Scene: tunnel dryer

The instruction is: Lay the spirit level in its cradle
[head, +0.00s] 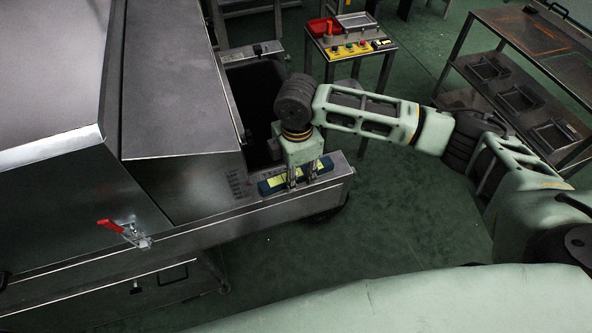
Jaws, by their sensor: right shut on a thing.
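I cannot clearly make out the cradle; the level and the fingers cover that spot. My left gripper is not in view.
The steel dryer (170,90) fills the left, with a dark opening (258,105) behind the ledge. A red-handled clamp (110,226) sticks out of its front. A small stand (350,45) with a red tray and buttons is behind. A shelved trolley (545,60) stands at right. Green floor is open between.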

